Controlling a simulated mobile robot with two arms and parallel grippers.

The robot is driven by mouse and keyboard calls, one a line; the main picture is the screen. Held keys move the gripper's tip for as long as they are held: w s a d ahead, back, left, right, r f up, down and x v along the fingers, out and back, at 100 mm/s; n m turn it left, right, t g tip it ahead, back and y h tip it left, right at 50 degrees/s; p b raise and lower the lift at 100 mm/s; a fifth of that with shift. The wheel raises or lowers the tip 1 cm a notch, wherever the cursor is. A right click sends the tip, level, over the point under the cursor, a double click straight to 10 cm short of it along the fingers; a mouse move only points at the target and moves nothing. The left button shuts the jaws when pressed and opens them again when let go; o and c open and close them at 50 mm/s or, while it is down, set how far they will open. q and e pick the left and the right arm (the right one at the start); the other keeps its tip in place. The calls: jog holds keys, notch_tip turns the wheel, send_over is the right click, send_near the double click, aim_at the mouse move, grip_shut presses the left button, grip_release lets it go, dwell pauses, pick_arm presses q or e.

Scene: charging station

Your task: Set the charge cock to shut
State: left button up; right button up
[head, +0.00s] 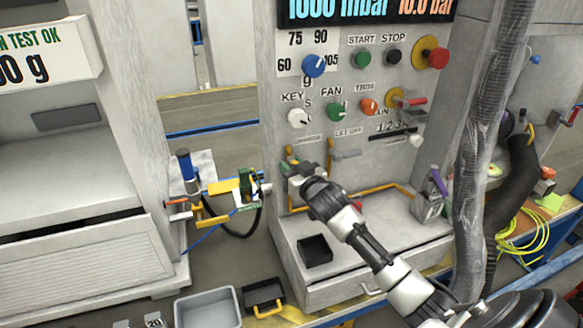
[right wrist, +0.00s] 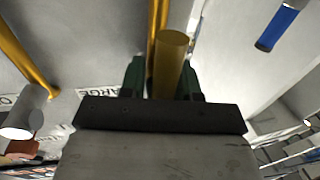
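The charge cock sits low on the white panel, under a label (head: 307,138) too small to read in the head view. My right gripper (head: 300,170) is at it and hides most of it. In the right wrist view a label (right wrist: 122,90) shows only its end letters, "ARGE". A brass-yellow cylinder (right wrist: 172,62), seemingly the cock's handle, stands between the two green-padded fingers of my right gripper (right wrist: 162,78). It fills most of the gap; whether both fingers press on it I cannot tell. My left gripper is not in view.
A second cock with a grey lever (head: 345,154) is just right of my gripper. Yellow pipes (head: 378,189) run beneath. A connector block with hose (head: 240,190) hangs to the left. A black square recess (head: 315,249) and a grey bin (head: 208,310) lie lower.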

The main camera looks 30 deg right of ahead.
jog(key=shift+a, duration=0.1)
grip_shut()
